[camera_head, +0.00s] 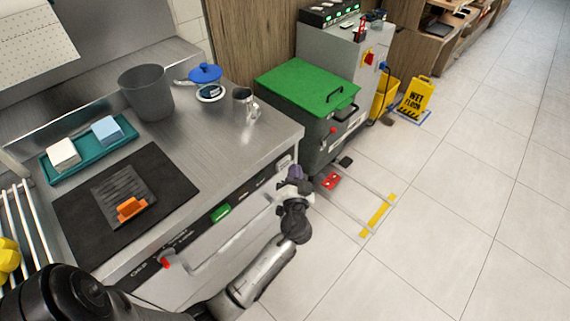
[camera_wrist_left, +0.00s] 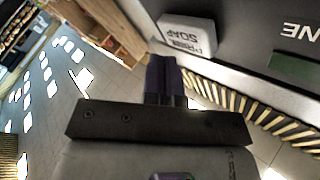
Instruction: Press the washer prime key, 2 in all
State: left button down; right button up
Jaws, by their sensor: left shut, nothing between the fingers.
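The prime key is a pale rounded block lettered "PRIME SOAP" (camera_wrist_left: 188,34) on the dark front panel in the left wrist view. In the head view the key (camera_head: 284,162) shows small at the right end of the counter's front panel. My left gripper (camera_head: 295,174) is at that end of the panel, just beside the key. Its purple fingers (camera_wrist_left: 162,75) are shut together with nothing between them. In the left wrist view their tips lie by the key's lower left edge. I cannot tell whether they touch it. My right gripper is not in view.
The front panel also carries a green key (camera_head: 221,214) and a red knob (camera_head: 166,263). A grey bin with a green lid (camera_head: 305,85) stands right of the counter. A grey cup (camera_head: 147,92) and metal jug (camera_head: 244,106) stand on top.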

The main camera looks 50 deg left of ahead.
pick_arm(q)
jog(key=shift+a, duration=0.2)
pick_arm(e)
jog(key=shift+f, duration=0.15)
pick_arm(q)
jog(key=shift+a, duration=0.2)
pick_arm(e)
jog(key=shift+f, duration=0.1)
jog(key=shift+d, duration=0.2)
pick_arm(q)
jog(key=shift+s+a+f+b, duration=0.1)
jog(key=shift+a+f+b, duration=0.15)
jog(key=shift+b, duration=0.1)
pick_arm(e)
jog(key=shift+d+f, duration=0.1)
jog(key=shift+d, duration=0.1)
pick_arm(q)
jog(key=shift+a, duration=0.15)
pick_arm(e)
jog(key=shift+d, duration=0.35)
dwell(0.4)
pick_arm(q)
jog(key=shift+r, duration=0.1)
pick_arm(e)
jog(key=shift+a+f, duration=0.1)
pick_arm(q)
jog(key=shift+r, duration=0.35)
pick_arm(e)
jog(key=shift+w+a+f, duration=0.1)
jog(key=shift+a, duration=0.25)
